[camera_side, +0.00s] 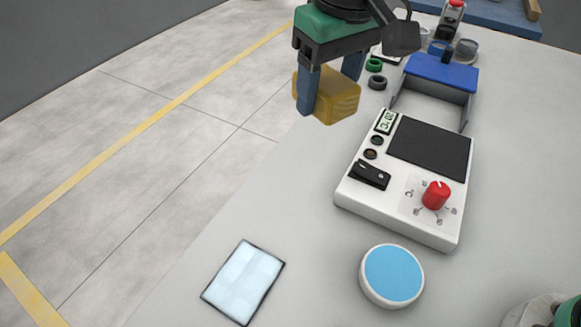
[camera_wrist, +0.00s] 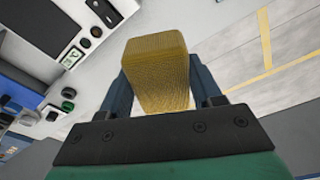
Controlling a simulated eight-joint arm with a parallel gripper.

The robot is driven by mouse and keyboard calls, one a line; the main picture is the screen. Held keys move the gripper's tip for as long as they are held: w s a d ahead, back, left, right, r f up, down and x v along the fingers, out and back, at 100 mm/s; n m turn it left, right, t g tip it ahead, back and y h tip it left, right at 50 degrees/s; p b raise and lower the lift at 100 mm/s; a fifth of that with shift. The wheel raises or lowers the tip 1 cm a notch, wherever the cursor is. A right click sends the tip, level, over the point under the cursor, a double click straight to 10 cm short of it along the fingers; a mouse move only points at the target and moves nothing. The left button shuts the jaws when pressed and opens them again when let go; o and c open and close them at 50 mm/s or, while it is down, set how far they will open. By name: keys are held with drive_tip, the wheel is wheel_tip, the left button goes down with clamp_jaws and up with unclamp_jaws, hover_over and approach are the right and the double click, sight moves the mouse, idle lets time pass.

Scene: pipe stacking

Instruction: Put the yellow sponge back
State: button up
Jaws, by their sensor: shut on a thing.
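The yellow sponge (camera_side: 338,97) is a small block held between the blue fingers of my gripper (camera_side: 331,92). My gripper is shut on it and holds it above the table's left edge in the side view. In the wrist view the sponge (camera_wrist: 157,75) fills the space between the two fingers (camera_wrist: 160,92) and sticks out beyond them. The sponge looks clear of the table.
A white device (camera_side: 408,178) with a red knob stands right of the gripper. A blue-topped frame (camera_side: 438,72) is behind it. A round blue-topped puck (camera_side: 391,275) and a light flat pad (camera_side: 243,281) lie in front. Small rings (camera_side: 375,74) and jars are at the back.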

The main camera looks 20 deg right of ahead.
drive_tip(key=s+a+f, duration=0.1)
drive_tip(key=s+a, duration=0.1)
drive_tip(key=a, duration=0.1)
hover_over(297, 220)
drive_tip(key=f, duration=1.4)
drive_tip(key=shift+s+d+f, duration=0.1)
drive_tip(key=shift+s+f, duration=0.1)
drive_tip(key=shift+f, duration=0.05)
drive_tip(key=shift+n, duration=0.3)
drive_tip(key=shift+f, duration=2.1)
drive_tip(key=shift+f, duration=0.1)
drive_tip(key=o, duration=1.3)
drive_tip(key=shift+o, duration=0.2)
